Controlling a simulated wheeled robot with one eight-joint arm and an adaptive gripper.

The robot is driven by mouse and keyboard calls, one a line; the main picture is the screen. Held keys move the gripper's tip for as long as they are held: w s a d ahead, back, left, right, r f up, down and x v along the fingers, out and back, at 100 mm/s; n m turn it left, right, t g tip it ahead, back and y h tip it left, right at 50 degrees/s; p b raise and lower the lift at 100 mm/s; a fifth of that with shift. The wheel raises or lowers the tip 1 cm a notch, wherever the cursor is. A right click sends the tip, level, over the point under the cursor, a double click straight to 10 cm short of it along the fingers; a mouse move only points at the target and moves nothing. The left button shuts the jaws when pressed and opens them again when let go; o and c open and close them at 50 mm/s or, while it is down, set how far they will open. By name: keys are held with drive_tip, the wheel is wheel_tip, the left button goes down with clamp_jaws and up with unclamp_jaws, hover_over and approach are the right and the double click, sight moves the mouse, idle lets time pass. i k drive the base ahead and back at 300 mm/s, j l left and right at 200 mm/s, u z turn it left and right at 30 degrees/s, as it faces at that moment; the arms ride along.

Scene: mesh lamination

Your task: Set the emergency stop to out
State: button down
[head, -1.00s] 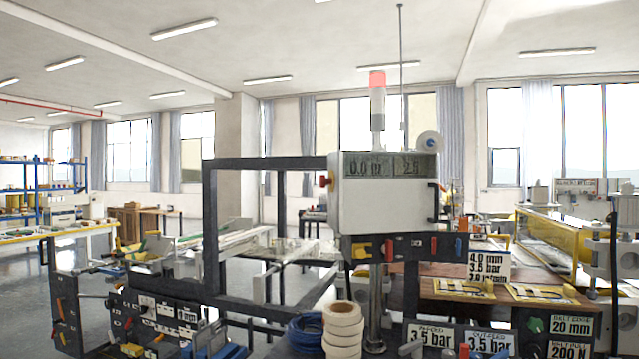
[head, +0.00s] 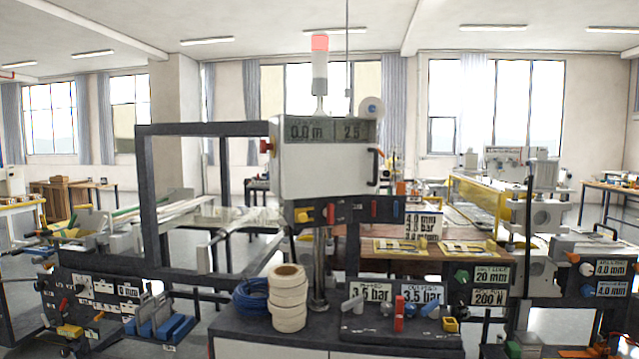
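A small red knob (head: 267,146) sticks out from the left side of the white control box (head: 325,172); it looks like the emergency stop. It is too small to tell whether it is pushed in or out. The box has a display (head: 327,131) on top reading 0.0 m and 2.5, and stands on a metal post with a red and white signal light (head: 319,65) above it. My gripper is not in view.
A dark frame (head: 150,200) stands left of the box. Below, a cabinet top (head: 350,338) carries stacked cream rolls (head: 288,297), a blue coil (head: 258,298) and small handles. Machines with yellow guards (head: 482,203) stand to the right. Open floor shows at far left.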

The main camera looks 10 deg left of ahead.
sight(265, 146)
drive_tip(key=u, duration=1)
